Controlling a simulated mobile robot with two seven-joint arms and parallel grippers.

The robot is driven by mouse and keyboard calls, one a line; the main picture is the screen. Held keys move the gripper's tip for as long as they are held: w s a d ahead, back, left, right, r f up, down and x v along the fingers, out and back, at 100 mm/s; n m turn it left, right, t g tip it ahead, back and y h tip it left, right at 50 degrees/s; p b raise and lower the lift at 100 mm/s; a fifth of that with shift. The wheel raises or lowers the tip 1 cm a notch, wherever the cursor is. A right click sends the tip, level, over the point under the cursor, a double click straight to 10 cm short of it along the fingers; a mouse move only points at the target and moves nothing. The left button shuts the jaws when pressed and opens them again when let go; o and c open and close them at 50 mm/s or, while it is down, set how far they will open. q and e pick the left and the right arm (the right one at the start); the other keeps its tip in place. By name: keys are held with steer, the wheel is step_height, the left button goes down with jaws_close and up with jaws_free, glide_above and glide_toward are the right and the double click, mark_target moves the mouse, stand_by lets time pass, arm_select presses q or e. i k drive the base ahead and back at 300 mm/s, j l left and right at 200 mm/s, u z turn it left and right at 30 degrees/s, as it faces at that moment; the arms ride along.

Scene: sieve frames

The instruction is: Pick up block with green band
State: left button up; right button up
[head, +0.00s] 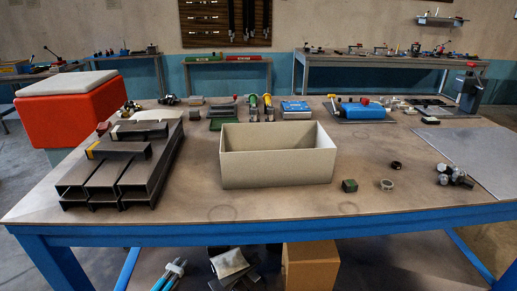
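A small dark green block (349,186) sits on the table, just right of the cream open-topped box (277,172) near the front. I cannot make out a separate band on it at this size. Neither of my grippers is in view.
Dark square metal tubes (160,168) are stacked at the left, with a yellow-marked bar (119,150) lying across them. A metal ring (387,185), a dark ring (396,165) and a cluster of metal pieces (455,176) lie to the right. Tools line the back. The front strip is mostly clear.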

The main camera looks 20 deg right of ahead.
mark_target(350, 185)
steer(key=z, duration=1.25)
